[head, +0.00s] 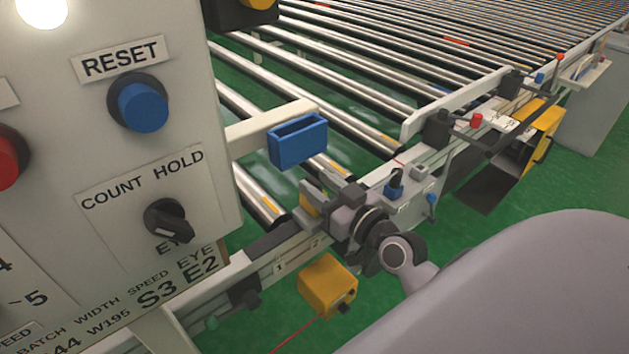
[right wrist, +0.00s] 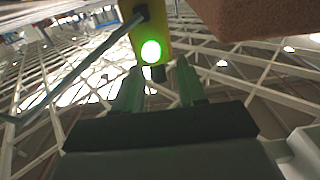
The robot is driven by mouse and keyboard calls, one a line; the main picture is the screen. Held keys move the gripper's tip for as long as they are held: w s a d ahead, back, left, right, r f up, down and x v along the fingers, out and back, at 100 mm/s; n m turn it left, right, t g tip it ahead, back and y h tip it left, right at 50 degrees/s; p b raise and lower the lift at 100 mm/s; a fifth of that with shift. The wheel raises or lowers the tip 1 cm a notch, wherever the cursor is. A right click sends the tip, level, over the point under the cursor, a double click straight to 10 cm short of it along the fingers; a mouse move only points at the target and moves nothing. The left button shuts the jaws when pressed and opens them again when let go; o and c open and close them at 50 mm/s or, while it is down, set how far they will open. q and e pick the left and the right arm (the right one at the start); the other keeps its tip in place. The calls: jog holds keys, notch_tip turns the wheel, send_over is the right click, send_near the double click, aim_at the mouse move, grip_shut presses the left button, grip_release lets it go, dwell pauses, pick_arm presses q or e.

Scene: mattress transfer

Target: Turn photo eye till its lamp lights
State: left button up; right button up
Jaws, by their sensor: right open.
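The photo eye is a small yellow box. In the right wrist view the yellow photo eye (right wrist: 136,22) is just beyond my fingertips, with a round lamp (right wrist: 151,51) on it glowing bright green. My right gripper (right wrist: 160,75) is open, its two fingers apart below the lamp, with nothing visibly clamped between them. In the head view the right gripper (head: 318,198) is at the conveyor's side rail, beside a yellow piece (head: 309,206) partly hidden by the fingers; the lamp cannot be seen there. My left gripper is not in view.
A control panel (head: 105,200) with RESET button (head: 143,104) and COUNT/HOLD knob (head: 167,220) stands at left. A blue bracketed box (head: 298,142) is above the gripper. Another yellow box (head: 327,286) with a red beam hangs below the rail. Conveyor rollers (head: 350,60) extend behind.

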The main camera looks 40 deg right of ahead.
jog(key=shift+s+d, duration=0.2)
jog(key=shift+s, duration=2.35)
jog(key=s+a+f+n+g+y, duration=0.2)
jog(key=s+a+f+g, duration=0.3)
jog(key=a+f+g, duration=0.3)
jog(key=s+f+g+h, duration=0.3)
jog(key=s+f+g, duration=0.3)
jog(key=s, duration=0.6)
jog(key=w+a+f+t+y+p, duration=0.2)
jog(key=w+f+t+p, duration=0.1)
jog(key=w+t+p, duration=0.3)
dwell(1.4)
